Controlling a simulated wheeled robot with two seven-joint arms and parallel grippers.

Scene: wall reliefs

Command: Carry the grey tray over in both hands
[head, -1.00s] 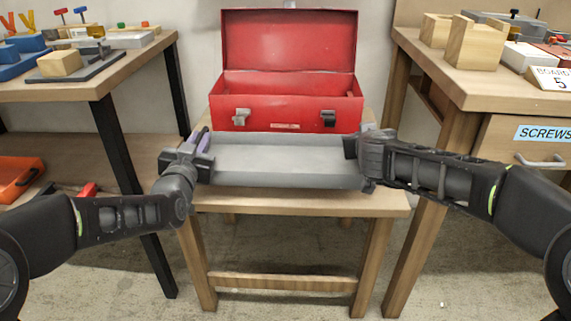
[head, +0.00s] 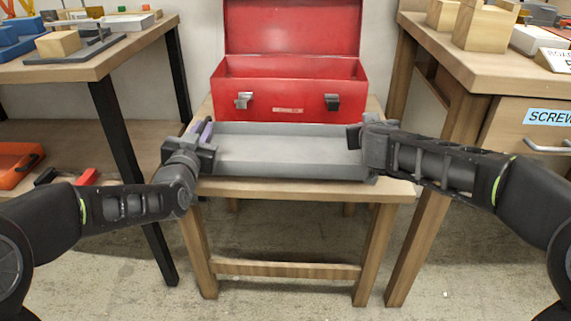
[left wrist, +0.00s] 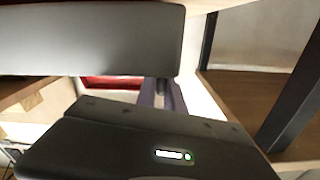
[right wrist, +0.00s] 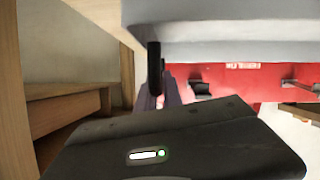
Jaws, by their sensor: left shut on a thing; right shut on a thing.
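The grey tray (head: 285,165) is shallow, empty and looks level. In the head view it is over the front of a small wooden table, in front of the red toolbox. I cannot tell whether it touches the tabletop. My left gripper (head: 207,138) is shut on its left end, and my right gripper (head: 358,137) is shut on its right end. The tray's grey side fills the top of the left wrist view (left wrist: 90,40) and of the right wrist view (right wrist: 230,25). The gripped spots are partly hidden.
The red toolbox (head: 288,97) stands open with its lid up against the wall. A workbench (head: 90,68) with blocks and tools is at the left, and another (head: 470,80) with drawers is at the right. An orange case (head: 18,163) lies on the left lower shelf.

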